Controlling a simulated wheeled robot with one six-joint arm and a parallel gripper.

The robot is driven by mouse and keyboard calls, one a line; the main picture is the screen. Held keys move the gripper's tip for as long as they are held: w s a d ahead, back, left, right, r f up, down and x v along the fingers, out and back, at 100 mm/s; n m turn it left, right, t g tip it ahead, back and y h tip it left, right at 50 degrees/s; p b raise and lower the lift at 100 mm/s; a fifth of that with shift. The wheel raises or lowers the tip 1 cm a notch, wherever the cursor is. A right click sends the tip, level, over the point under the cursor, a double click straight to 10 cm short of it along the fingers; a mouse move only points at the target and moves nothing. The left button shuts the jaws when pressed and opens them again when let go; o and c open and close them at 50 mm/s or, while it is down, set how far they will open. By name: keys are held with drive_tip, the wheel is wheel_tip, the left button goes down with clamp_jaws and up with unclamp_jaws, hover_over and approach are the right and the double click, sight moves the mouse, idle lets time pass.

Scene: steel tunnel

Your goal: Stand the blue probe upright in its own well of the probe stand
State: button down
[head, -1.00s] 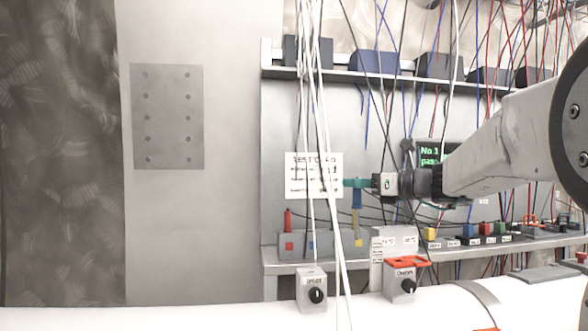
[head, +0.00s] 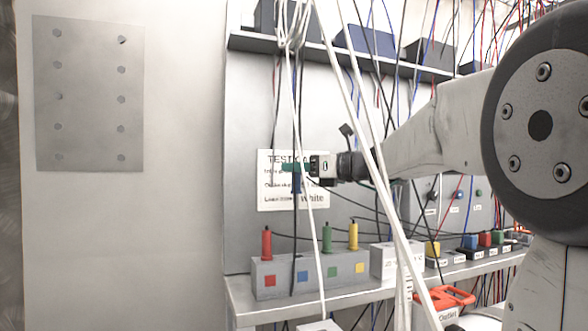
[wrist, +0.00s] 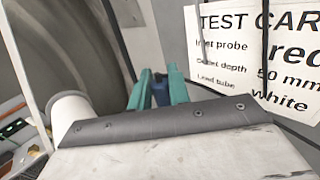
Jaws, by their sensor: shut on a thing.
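The blue probe (head: 296,187) hangs roughly upright from my gripper (head: 296,168), whose teal fingers are shut on it. In the wrist view the blue probe (wrist: 161,93) shows between the two fingers (wrist: 160,88). The grey probe stand (head: 345,283) is below, with coloured squares on its front. Red (head: 266,243), green (head: 327,238) and yellow (head: 353,236) probes stand in it. Above the blue square (head: 303,276) no probe stands. The blue probe appears roughly above that spot, clear of the stand. Its lower end is hard to tell from a dark cable.
White cables (head: 345,110) hang in front of the arm and stand. A test card (head: 272,195) is on the wall behind the gripper. A shelf (head: 330,58) is above. A grey box (head: 393,262) and red-topped outlet box (head: 445,300) are at right.

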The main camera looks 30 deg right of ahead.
sight(298, 191)
drive_tip(key=shift+s+d+f, duration=0.1)
drive_tip(key=shift+d, duration=0.1)
drive_tip(key=shift+f, duration=5.85)
drive_tip(key=shift+r, duration=0.1)
